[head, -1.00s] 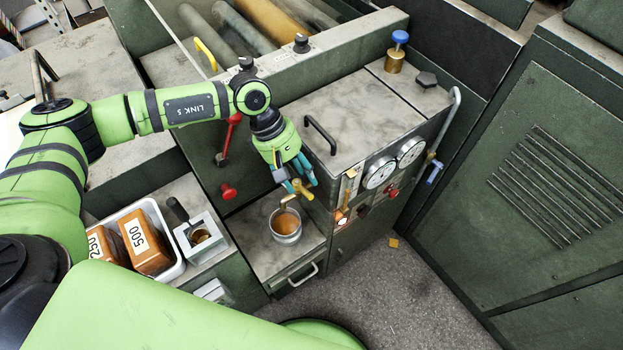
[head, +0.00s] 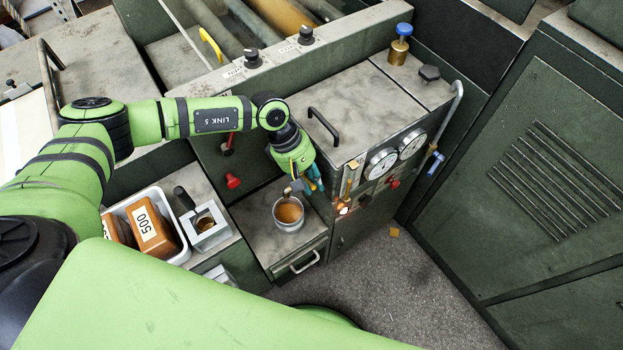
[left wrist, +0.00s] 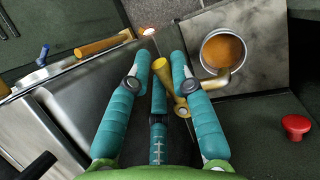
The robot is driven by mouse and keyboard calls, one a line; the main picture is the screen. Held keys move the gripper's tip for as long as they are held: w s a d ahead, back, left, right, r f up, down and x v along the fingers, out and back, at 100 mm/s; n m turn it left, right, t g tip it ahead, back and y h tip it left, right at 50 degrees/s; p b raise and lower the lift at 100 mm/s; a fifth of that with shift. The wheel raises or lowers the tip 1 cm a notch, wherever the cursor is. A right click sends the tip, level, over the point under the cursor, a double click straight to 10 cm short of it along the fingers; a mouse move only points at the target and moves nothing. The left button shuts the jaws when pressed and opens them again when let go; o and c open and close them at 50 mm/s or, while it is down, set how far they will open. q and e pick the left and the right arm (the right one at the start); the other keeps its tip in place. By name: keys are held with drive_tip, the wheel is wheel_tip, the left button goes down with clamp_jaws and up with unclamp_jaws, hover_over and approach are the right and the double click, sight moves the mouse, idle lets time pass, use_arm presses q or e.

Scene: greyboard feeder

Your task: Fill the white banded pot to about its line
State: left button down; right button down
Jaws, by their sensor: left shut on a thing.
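The pale, whitish pot (head: 289,226) stands upright on the low shelf, with orange-brown liquid (head: 289,211) inside. It also shows in the left wrist view (left wrist: 204,58). A band or line on it cannot be made out. A brass spout (left wrist: 214,81) reaches over its rim; I cannot tell whether liquid is running. My left gripper (head: 308,184) is beside the tap, above and right of the pot. In the left wrist view, its teal fingers (left wrist: 165,70) are closed around the brass tap lever (left wrist: 161,68). My right gripper is not in view.
A white tray (head: 188,250) with brown blocks, one labelled 500, stands left of the pot. Next to it is a grey square holder (head: 216,238) with a dark handle. Gauges (head: 381,163) and a red knob (head: 393,182) sit right of the gripper.

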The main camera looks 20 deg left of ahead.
use_arm(q)
drive_tip(key=shift+f, duration=0.15)
drive_tip(key=m+b, duration=0.1)
drive_tip(key=b, duration=0.2)
drive_tip(key=s+m+g+b, duration=0.1)
drive_tip(key=m+b, duration=0.1)
drive_tip(key=a+m+b, duration=0.1)
drive_tip(key=b, duration=0.2)
drive_tip(key=shift+s+a+g+y+b, duration=0.1)
drive_tip(key=shift+s+g+y+b, duration=0.05)
drive_tip(key=shift+g+y+b, duration=0.2)
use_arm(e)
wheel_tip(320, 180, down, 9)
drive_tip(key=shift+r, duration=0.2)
use_arm(q)
drive_tip(key=c, duration=1.1)
unclamp_jaws()
drive_tip(key=v, duration=1.2)
drive_tip(key=shift+r, duration=0.2)
